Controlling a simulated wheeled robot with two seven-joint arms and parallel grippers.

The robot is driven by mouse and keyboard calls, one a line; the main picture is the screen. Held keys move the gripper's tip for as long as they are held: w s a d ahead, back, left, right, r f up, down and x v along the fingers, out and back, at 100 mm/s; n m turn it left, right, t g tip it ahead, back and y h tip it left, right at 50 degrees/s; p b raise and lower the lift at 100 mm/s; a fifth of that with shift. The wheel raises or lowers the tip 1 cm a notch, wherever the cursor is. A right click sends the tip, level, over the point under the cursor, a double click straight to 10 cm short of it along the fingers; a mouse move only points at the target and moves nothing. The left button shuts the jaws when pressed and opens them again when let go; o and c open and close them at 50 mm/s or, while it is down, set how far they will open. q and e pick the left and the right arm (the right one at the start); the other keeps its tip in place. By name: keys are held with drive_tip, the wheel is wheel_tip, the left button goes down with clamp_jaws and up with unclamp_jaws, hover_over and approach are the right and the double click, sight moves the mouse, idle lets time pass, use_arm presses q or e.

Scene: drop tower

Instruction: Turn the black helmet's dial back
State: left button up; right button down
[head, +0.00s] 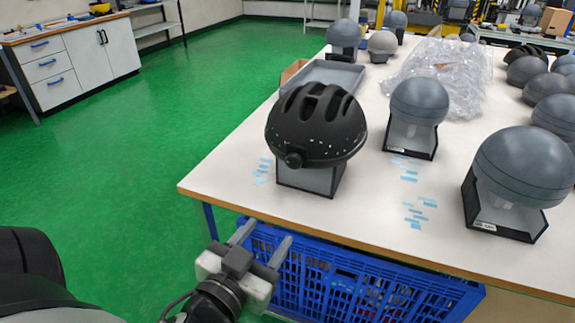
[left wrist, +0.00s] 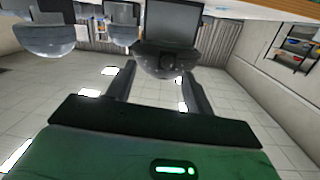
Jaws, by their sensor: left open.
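The black helmet (head: 317,124) sits on a grey stand (head: 311,180) near the table's front left corner. Its round dial (head: 294,160) is on the low front rim, facing me. My left gripper (head: 264,238) is open and empty, below and in front of the helmet, just off the table's edge and apart from it. In the left wrist view, which looks upside down, the dark helmet (left wrist: 160,62) shows ahead, between and beyond the open fingers. My right gripper is not in view.
The white table (head: 240,178) has grey headforms on stands (head: 418,102) (head: 525,165) right of the helmet. A grey tray (head: 325,76) and clear plastic wrap (head: 450,70) lie behind. A blue crate (head: 340,280) stands under the front edge. Green floor (head: 150,150) at left is free.

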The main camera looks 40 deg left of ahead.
use_arm(q)
wheel_tip(320, 180, up, 3)
drive_tip(key=a+t, duration=0.1)
drive_tip(key=a, duration=0.1)
drive_tip(key=p, duration=0.4)
approach(292, 164)
drive_tip(key=shift+y, duration=0.4)
drive_tip(key=x, duration=0.7)
drive_tip(key=shift+w+d, duration=0.15)
drive_tip(key=shift+w, duration=0.25)
drive_tip(key=shift+w+f, duration=0.1)
drive_tip(key=shift+w, duration=0.55)
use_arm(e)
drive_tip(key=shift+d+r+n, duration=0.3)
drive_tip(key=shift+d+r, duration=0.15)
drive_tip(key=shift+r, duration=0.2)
use_arm(q)
drive_tip(key=c, duration=1)
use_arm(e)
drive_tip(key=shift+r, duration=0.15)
